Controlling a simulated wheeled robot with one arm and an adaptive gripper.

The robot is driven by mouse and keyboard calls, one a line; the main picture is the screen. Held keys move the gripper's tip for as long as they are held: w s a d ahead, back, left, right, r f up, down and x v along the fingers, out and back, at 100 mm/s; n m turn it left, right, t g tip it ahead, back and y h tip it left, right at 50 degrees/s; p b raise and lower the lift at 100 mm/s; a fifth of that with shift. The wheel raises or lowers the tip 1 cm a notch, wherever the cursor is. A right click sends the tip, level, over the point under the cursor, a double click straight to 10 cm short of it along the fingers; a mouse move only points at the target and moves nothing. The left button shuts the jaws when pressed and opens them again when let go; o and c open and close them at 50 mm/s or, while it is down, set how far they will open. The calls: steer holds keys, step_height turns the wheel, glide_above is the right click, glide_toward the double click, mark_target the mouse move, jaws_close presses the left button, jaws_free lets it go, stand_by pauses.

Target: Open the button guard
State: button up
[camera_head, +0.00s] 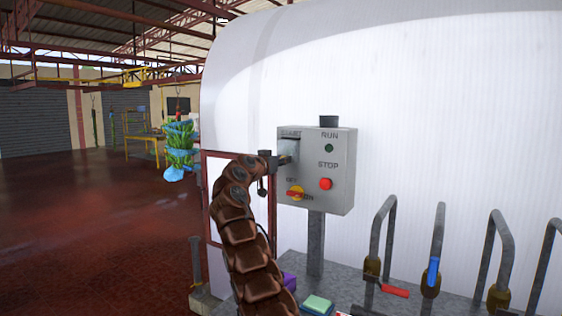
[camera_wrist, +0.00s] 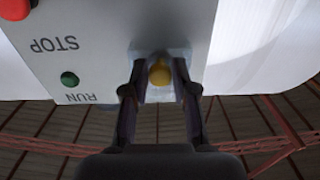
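A grey control box (camera_head: 341,180) stands on a post. A pale, see-through button guard (camera_head: 290,148) is at its upper left, under a partly covered label. In the wrist view, which is upside down, the guard (camera_wrist: 146,54) shows around a yellow button (camera_wrist: 160,73). My gripper (camera_head: 283,159) is at the guard's lower front in the head view. In the wrist view my gripper (camera_wrist: 158,66) has its two dark fingers apart, one on each side of the yellow button and overlapping the guard. I cannot tell whether the fingers touch the guard, or whether it is raised.
The box also has a green RUN light (camera_head: 329,148), a red STOP button (camera_head: 326,184) and a red-and-yellow rotary switch (camera_head: 295,193). Pipes with valve handles (camera_head: 434,271) stand at the lower right. A bundle of green stems (camera_head: 180,145) hangs at the left.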

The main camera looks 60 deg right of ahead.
jaws_close()
steer(key=shift+r, duration=0.1)
stand_by(0.3)
